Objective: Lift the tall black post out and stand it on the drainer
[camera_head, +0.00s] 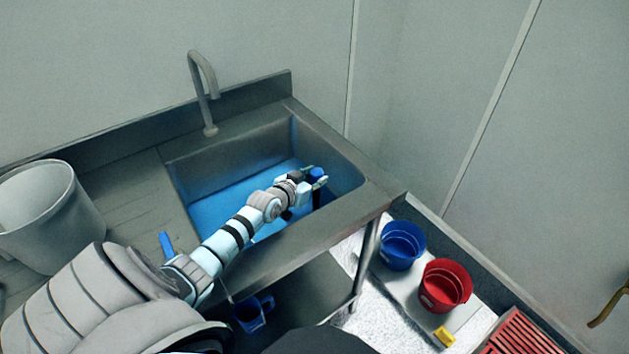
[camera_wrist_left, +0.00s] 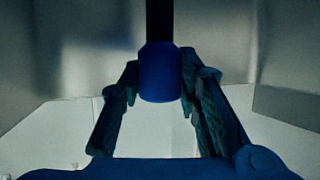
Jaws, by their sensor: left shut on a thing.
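The tall black post (camera_head: 317,197) stands in the right part of the sink basin (camera_head: 345,178), with a blue cap (camera_head: 316,173) at its top. My left gripper (camera_head: 318,180) reaches into the basin from the left and is shut on the post at its cap. In the left wrist view the blue cap (camera_wrist_left: 160,75) sits between the two fingers (camera_wrist_left: 160,100), and the black shaft runs on beyond it. The post's lower end is hidden in the head view. The ridged drainer (camera_head: 125,195) lies left of the basin. My right gripper is not in view.
A grey bucket (camera_head: 50,215) stands on the drainer's left. A tap (camera_head: 205,95) rises behind the basin. A blue item (camera_head: 166,244) shows beside my arm. A blue bucket (camera_head: 403,245), a red bucket (camera_head: 446,285) and a red crate (camera_head: 520,335) are at lower right.

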